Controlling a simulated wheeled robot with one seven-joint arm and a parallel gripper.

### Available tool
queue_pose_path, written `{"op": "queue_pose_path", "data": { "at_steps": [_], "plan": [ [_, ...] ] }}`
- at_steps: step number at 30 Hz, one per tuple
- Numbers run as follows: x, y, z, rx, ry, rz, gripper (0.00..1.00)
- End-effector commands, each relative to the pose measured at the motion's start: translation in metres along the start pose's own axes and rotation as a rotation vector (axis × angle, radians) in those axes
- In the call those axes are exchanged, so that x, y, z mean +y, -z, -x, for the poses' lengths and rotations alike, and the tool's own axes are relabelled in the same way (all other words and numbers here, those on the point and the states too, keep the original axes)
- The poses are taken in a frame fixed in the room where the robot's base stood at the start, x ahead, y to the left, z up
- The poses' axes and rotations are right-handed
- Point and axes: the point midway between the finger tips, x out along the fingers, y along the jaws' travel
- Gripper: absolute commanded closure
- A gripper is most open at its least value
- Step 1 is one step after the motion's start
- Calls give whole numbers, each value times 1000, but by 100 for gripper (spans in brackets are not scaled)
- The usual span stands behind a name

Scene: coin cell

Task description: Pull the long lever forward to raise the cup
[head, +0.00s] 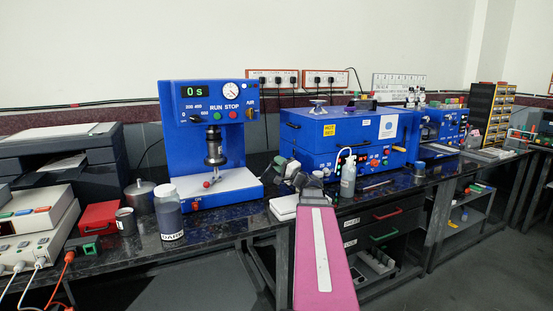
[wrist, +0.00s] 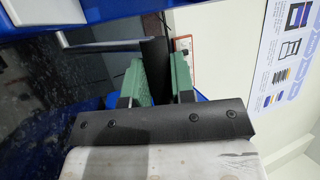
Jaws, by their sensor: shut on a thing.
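The blue press (head: 178,150) stands left of centre in the head view, with a display reading 0 s. A metal cylinder (head: 213,147) hangs above its white base plate (head: 240,181). A small red ball on a thin rod (head: 206,184) shows over the plate. My gripper (head: 283,163) is at the press's right side, small and partly hidden by my arm. In the wrist view its green-padded fingers (wrist: 158,80) are close together around a dark bar (wrist: 153,58). I cannot tell for certain whether the bar is the long lever. No cup is clearly identifiable.
A blue box unit (head: 312,137) stands right of my gripper, with a clear bottle (head: 348,176) before it. A white pad (head: 284,209) lies below my gripper. The wall is close behind.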

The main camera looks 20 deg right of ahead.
Motion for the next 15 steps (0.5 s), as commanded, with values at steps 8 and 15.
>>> {"op": "queue_pose_path", "data": {
  "at_steps": [8, 15],
  "plan": [
    [11, -6, 13, -1, -7, 0, 100],
    [15, -7, 16, -2, -8, 0, 100]
  ]
}}
